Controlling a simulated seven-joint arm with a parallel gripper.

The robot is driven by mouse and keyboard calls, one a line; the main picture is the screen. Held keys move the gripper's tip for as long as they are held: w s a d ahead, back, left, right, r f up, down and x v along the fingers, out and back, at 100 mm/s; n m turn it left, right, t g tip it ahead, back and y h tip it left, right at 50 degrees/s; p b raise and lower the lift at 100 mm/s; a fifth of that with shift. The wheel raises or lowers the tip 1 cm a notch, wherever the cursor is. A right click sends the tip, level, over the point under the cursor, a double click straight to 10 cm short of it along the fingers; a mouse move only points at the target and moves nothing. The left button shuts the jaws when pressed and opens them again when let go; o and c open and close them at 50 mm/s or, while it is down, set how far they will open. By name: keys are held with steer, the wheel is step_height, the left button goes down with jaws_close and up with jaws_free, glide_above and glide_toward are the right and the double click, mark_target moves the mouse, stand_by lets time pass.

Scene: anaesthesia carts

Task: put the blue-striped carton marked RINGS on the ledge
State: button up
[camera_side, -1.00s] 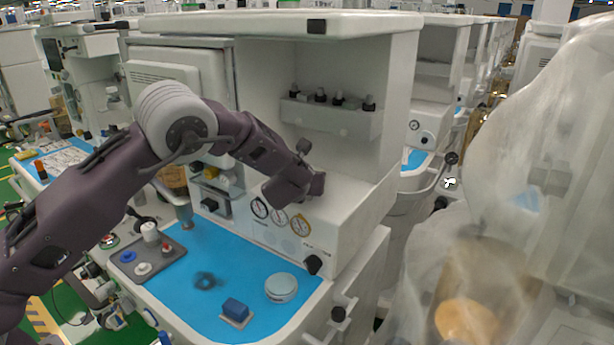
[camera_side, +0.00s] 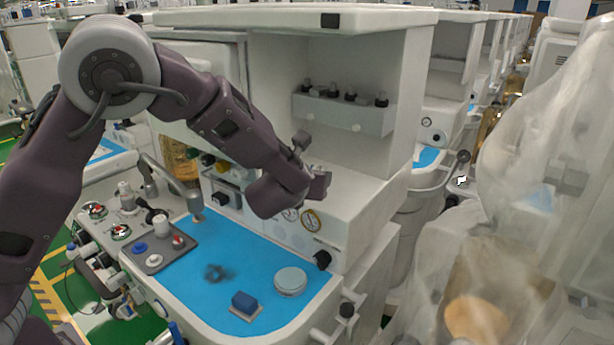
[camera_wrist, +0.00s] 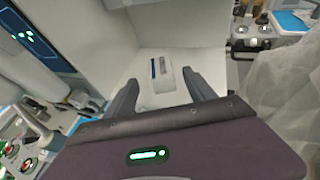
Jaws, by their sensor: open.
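In the wrist view, a small white carton (camera_wrist: 162,73) with a blue stripe stands on a pale flat surface. I cannot read its marking. My gripper (camera_wrist: 160,77) is open, with one finger to each side of the carton in the picture and nothing visibly held. I cannot tell how far the carton is from the fingers. In the side view my gripper (camera_side: 321,184) is in front of the cart's white ledge (camera_side: 366,191), above the gauge panel. The carton is not clearly visible there, probably hidden behind the gripper.
Below is a blue work mat (camera_side: 240,262) with a blue block (camera_side: 244,302) and a round pale tin (camera_side: 290,280). A grey tray (camera_side: 157,256) with small items lies at left. A rack of bottles (camera_side: 345,112) hangs above the ledge. Plastic sheeting (camera_side: 540,150) covers equipment at right.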

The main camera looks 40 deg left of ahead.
steer(key=s+a+r+n+g+y, duration=0.1)
steer(key=s+a+r+n+g, duration=0.2)
steer(key=s+a+n, duration=0.45)
steer(key=s+a+r+n+g+y, duration=0.1)
steer(key=s+a+r+n+g, duration=0.25)
steer(key=s+n, duration=0.65)
steer(key=s+d+n+h, duration=0.3)
steer(key=s+n, duration=0.4)
steer(key=s, duration=0.3)
steer(key=s+d+n+h, duration=0.4)
steer(key=s+n, duration=0.3)
steer(key=s, duration=0.4)
steer(key=shift+d+r, duration=0.15)
steer(key=shift+d, duration=0.7)
